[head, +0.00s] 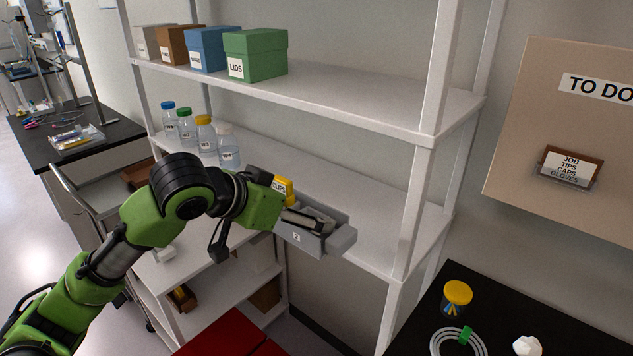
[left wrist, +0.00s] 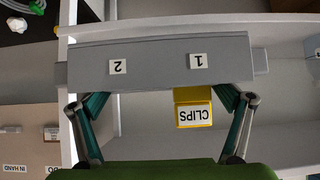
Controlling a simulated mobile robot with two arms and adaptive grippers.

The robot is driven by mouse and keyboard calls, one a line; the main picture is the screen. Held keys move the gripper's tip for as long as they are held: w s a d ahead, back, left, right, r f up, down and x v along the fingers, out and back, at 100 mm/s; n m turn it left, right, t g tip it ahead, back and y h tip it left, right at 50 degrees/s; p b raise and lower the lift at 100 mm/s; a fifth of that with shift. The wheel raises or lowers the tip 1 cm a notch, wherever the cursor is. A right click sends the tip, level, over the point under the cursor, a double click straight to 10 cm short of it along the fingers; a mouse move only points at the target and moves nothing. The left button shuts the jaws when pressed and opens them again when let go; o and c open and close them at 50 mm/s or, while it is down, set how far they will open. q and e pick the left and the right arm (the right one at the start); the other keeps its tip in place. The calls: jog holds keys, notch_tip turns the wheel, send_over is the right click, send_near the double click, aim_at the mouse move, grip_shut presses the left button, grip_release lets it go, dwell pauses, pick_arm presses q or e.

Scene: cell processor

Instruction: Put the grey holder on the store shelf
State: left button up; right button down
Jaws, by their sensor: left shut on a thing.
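The grey holder (head: 341,238) is a long grey piece with number labels; in the left wrist view it (left wrist: 158,58) spans the picture, labels 1 and 2 upside down. My left gripper (head: 308,222) is shut on it, with fingers (left wrist: 160,98) near both ends in the left wrist view. The white store shelf (head: 375,212) has several boards. The holder is at the front of the middle board, overlapping its edge in the head view; I cannot tell whether it touches. My right gripper is not in view.
A yellow CLIPS box (head: 283,187) shows just behind my left gripper. Several capped bottles (head: 228,150) stand left on the middle board. LIDS box (head: 256,56) and others stand above. A shelf post (head: 415,190) is right of the holder. The board between looks clear.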

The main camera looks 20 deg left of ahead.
pick_arm(q)
jog(key=shift+w+d+f+p, duration=0.6)
jog(key=shift+w+d+p, duration=0.5)
jog(key=shift+w, duration=1.55)
jog(key=shift+w+d+f+p, duration=0.65)
jog(key=shift+w+d+p, duration=0.45)
jog(key=shift+w, duration=1.6)
jog(key=shift+w+d+f+p, duration=0.6)
jog(key=shift+w+d+p, duration=0.5)
jog(key=shift+w, duration=1.55)
notch_tip(320, 180, down, 3)
jog(key=shift+r+p, duration=0.2)
jog(key=shift+p, duration=0.35)
jog(key=shift+w+d+f+p, duration=0.1)
jog(key=shift+w+p, duration=0.05)
jog(key=shift+p, duration=0.15)
jog(key=shift+f, duration=0.2)
jog(key=shift+f, duration=0.1)
jog(key=o, duration=1.3)
jog(key=shift+f, duration=0.1)
